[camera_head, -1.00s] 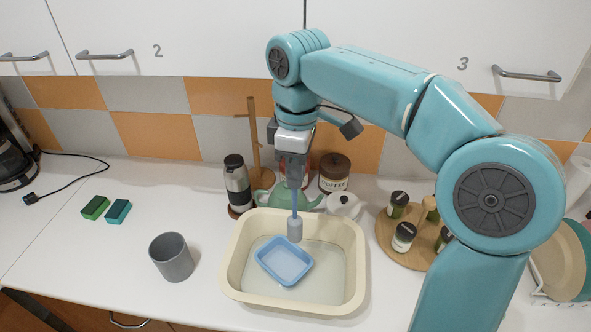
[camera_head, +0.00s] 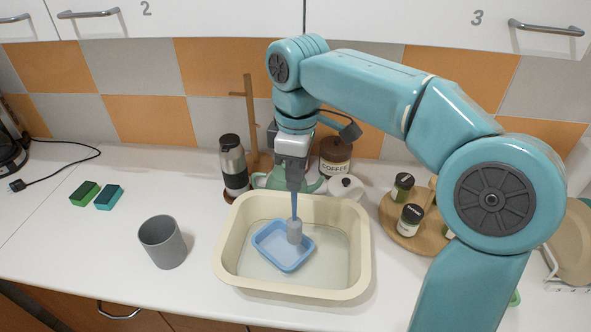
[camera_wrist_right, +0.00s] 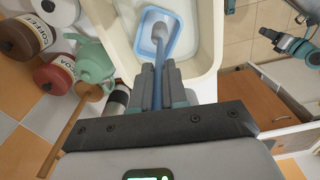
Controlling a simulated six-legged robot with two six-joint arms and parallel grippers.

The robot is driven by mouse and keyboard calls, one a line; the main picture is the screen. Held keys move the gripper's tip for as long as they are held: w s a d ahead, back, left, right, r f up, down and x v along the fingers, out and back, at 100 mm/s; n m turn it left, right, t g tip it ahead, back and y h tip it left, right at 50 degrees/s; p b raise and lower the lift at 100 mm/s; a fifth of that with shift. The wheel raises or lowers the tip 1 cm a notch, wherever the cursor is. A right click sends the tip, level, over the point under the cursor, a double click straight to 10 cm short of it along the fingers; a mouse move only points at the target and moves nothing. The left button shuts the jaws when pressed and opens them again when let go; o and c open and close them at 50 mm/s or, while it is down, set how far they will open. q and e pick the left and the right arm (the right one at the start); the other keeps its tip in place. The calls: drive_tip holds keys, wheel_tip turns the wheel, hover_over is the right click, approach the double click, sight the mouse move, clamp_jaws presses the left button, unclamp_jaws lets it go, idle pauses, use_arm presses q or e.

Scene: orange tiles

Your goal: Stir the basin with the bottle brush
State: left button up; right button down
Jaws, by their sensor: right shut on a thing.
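The cream basin (camera_head: 228,283) stands on the white counter with water in it. A small blue tray (camera_head: 270,258) lies in the basin, towards its left side. My right gripper (camera_head: 296,188) is above the back part of the basin, shut on the blue handle of the bottle brush (camera_head: 294,230). The brush hangs down with its grey head over or in the blue tray; I cannot tell whether it touches. The wrist view also shows the brush (camera_wrist_right: 159,55) reaching from the jaws to the tray (camera_wrist_right: 172,30).
A grey cup (camera_head: 162,243) stands left of the basin. A steel flask (camera_head: 234,165), a green teapot (camera_head: 262,180) and a coffee canister (camera_head: 335,157) stand behind it. A round wooden board with jars (camera_head: 408,220) is at the right. Two sponges (camera_head: 96,196) lie at the left.

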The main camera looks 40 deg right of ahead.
sight(295, 219)
drive_tip(key=shift+f+b, duration=3.1)
drive_tip(key=shift+f, duration=1.25)
drive_tip(key=shift+w+d, duration=0.1)
